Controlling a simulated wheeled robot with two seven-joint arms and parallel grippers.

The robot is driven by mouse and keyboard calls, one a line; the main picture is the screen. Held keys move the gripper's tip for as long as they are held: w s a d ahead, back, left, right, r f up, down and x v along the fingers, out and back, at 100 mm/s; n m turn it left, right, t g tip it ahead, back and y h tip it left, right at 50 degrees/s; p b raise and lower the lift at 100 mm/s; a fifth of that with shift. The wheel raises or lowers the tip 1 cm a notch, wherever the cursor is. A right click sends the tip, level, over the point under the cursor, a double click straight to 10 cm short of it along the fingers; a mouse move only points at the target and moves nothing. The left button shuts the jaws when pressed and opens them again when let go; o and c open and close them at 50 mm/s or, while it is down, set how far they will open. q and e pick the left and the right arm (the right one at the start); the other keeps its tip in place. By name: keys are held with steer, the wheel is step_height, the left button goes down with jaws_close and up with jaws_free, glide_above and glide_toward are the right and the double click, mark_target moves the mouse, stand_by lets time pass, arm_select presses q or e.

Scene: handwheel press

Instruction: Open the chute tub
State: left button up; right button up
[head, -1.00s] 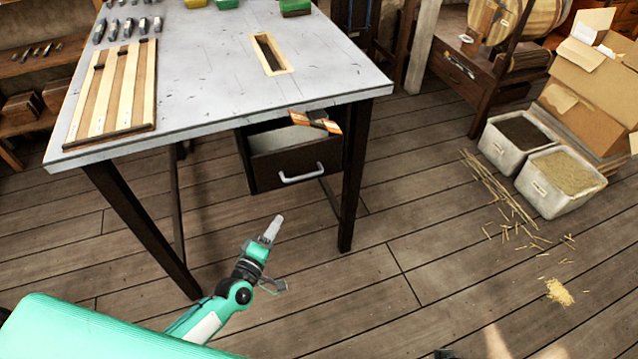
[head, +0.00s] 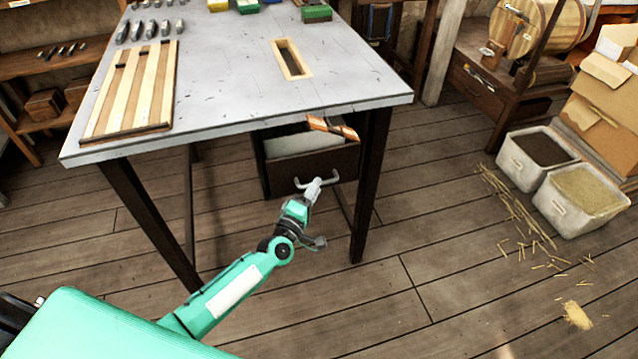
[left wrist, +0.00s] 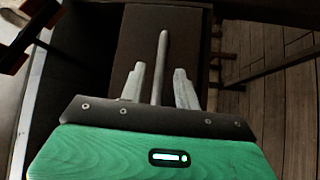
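The chute tub (head: 312,165) is a dark open-topped box with a pale inside, hanging under the front of the grey table. Its front faces me and carries a light grey bar handle (head: 330,177). My left gripper (head: 313,186) is at that handle and hides part of it. In the left wrist view, the handle (left wrist: 160,65) stands between the two spread fingers of my left gripper (left wrist: 159,85), with narrow gaps visible on both sides. The dark tub front (left wrist: 190,35) is just beyond the fingers. My right gripper is in neither view.
An orange-and-white striped piece (head: 332,128) sits above the tub at the table's edge. The table (head: 230,80) has dark legs either side of the tub and carries a slatted wooden board (head: 130,90). Two filled bins (head: 580,195) stand at right.

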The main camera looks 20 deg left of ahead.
arm_select(q)
steer(key=shift+x, duration=1.45)
jaws_close()
